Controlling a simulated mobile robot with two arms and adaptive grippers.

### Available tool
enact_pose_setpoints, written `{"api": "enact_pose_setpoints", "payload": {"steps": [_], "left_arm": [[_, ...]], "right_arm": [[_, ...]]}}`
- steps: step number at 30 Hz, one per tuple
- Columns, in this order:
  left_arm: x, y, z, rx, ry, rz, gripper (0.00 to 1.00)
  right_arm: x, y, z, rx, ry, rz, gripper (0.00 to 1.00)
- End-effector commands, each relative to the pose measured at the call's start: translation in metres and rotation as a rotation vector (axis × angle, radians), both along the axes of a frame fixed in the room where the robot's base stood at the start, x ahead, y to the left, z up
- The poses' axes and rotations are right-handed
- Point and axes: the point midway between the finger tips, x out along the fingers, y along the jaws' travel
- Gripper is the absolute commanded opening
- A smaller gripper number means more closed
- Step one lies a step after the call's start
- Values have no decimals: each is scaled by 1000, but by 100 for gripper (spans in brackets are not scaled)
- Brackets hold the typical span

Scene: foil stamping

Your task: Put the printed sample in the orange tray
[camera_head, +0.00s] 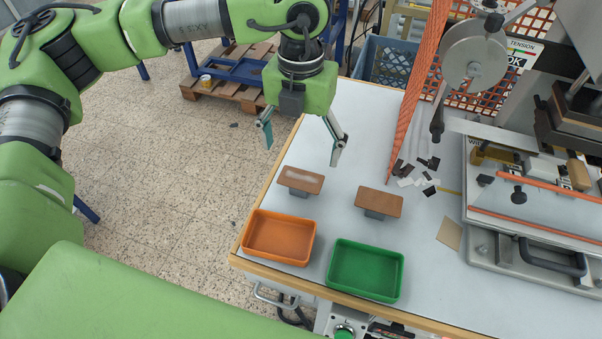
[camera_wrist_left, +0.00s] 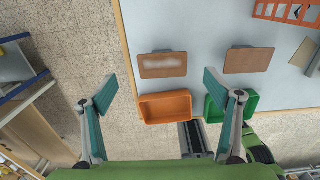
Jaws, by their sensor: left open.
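Two brown rectangular pieces rest raised on small grey blocks on the white table. The left one, the printed sample (camera_head: 300,179), bears a pale smeared mark; it also shows in the left wrist view (camera_wrist_left: 162,65). The right brown piece (camera_head: 379,201) looks plain, also in the left wrist view (camera_wrist_left: 249,60). The orange tray (camera_head: 279,238) is empty at the table's front left corner, just in front of the marked piece; the left wrist view shows it too (camera_wrist_left: 165,107). My left gripper (camera_head: 302,144) is open and empty above and behind the marked piece. My right gripper is out of view.
An empty green tray (camera_head: 365,270) stands right of the orange one. Black and white scraps (camera_head: 418,175) and a tan card (camera_head: 449,233) lie further right, before the stamping press (camera_head: 540,205). An orange mesh strip (camera_head: 416,90) hangs over the table's back.

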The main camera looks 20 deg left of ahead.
Motion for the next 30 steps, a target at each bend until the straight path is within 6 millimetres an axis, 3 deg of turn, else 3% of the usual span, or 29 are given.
{"api": "enact_pose_setpoints", "payload": {"steps": [6, 9, 16, 30], "left_arm": [[-1, -2, -14, 0, 3, 0, 82], [-2, -3, -27, 1, 3, -1, 82], [-2, -4, -53, -1, 0, 0, 82], [-1, -4, -57, -1, -1, 0, 82]], "right_arm": [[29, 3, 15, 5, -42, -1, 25], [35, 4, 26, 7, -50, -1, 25], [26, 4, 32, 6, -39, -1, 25], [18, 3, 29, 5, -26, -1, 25]]}}
